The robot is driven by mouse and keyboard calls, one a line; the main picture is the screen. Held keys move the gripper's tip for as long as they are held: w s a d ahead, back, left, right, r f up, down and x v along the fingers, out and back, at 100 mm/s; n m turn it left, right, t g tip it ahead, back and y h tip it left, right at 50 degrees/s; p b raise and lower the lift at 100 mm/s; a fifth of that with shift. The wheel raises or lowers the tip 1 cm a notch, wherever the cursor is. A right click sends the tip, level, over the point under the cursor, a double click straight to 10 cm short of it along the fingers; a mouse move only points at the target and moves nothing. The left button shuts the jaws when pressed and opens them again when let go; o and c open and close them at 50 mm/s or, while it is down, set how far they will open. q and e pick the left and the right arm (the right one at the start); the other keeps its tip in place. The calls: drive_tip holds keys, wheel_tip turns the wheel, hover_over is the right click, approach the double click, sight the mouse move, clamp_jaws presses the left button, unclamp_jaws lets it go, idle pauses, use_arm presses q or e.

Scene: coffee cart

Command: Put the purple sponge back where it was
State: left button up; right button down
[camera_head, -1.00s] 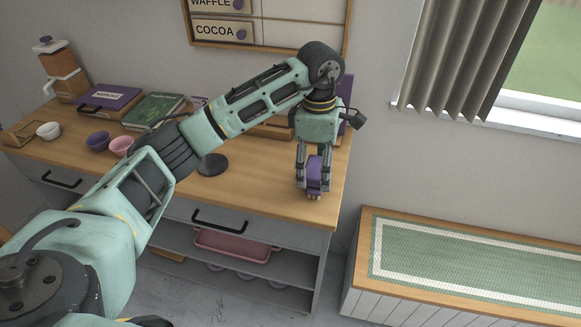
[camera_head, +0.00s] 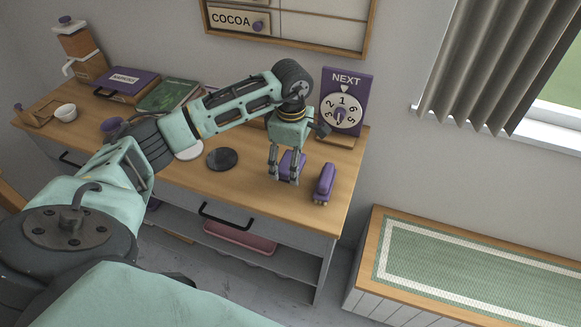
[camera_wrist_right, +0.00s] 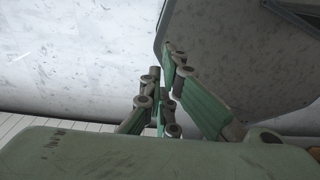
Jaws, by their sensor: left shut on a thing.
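My left gripper (camera_head: 284,178) is over the right part of the wooden counter, fingers pointing down. It is shut on a purple block, the purple sponge (camera_head: 292,163), partly hidden by the fingers. I cannot tell whether the sponge touches the counter. A separate purple object (camera_head: 324,183) with small pale feet stands just right of the gripper, near the counter's right end. My right gripper (camera_wrist_right: 160,95) shows only in the right wrist view, in front of pale and grey surfaces; its opening is unclear.
A dark round disc (camera_head: 221,158) and a white saucer (camera_head: 188,150) lie left of the gripper. A purple NEXT dial sign (camera_head: 345,90) stands behind. Books (camera_head: 168,96), a purple box (camera_head: 127,83) and a white cup (camera_head: 65,112) are farther left. A bench (camera_head: 470,262) stands right.

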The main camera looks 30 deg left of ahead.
use_arm(q)
drive_tip(key=shift+s+f+p, duration=0.15)
drive_tip(key=shift+f+p, duration=0.25)
drive_tip(key=shift+f, duration=0.35)
wheel_tip(320, 180, down, 2)
drive_tip(key=shift+a+f+p, duration=0.1)
drive_tip(key=shift+p, duration=0.25)
drive_tip(key=shift+f, duration=0.2)
drive_tip(key=o, duration=1.1)
use_arm(e)
drive_tip(key=shift+w+d+r, duration=0.1)
drive_tip(key=shift+w+r, duration=0.1)
drive_tip(key=shift+r, duration=0.2)
drive_tip(key=shift+w+d+r, duration=0.1)
drive_tip(key=shift+w+r, duration=0.05)
drive_tip(key=shift+r, duration=0.25)
use_arm(q)
drive_tip(key=shift+r, duration=0.1)
use_arm(e)
drive_tip(key=shift+w, duration=0.15)
use_arm(q)
drive_tip(key=shift+r, duration=0.3)
wheel_tip(320, 180, up, 10)
drive_tip(key=b, duration=0.3)
drive_tip(key=shift+r, duration=0.65)
use_arm(e)
drive_tip(key=shift+w+a+f, duration=0.1)
drive_tip(key=shift+a+f, duration=0.1)
drive_tip(key=shift+f, duration=1.45)
